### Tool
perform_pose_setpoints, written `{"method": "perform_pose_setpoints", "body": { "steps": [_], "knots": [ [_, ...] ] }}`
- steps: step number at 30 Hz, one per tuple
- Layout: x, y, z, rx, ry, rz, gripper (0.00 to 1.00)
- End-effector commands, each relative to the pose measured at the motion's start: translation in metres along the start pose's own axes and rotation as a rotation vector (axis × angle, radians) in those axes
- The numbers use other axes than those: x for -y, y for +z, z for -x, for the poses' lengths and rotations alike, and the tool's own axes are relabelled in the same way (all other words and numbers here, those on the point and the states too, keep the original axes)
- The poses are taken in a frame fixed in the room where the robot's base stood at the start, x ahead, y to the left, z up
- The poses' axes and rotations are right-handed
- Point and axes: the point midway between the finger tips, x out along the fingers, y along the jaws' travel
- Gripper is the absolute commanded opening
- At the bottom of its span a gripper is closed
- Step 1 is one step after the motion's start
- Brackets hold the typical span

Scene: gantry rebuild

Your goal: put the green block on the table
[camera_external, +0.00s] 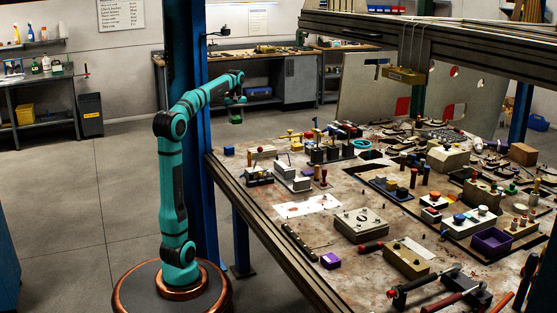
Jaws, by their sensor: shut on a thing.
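My gripper (236,101) is at the end of my raised teal arm, pointing down. It is shut on the green block (236,118), which looks small and dark at this distance. In the picture, the block is above and to the left of the near-left edge of the large worktable (262,217), with the grey floor showing behind it. The block is apart from the tabletop. The contact between fingers and block is too small to see clearly.
The table is crowded with tools, including a grey box (359,223), a purple block (330,261) and a purple tray (491,242). White paper (308,206) lies near the left edge. A blue post (201,150) stands beside my arm. A gantry beam (450,33) spans above.

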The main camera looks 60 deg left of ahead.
Motion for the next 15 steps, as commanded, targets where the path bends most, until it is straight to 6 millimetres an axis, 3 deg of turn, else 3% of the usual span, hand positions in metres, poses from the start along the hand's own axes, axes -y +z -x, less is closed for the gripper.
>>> {"method": "perform_pose_setpoints", "body": {
  "steps": [8, 15],
  "knots": [
    [0.019, -0.028, -0.001, 0.0, 0.0, 0.096, 0.16],
    [0.02, -0.028, -0.04, 0.002, -0.002, 0.099, 0.16]
  ]
}}
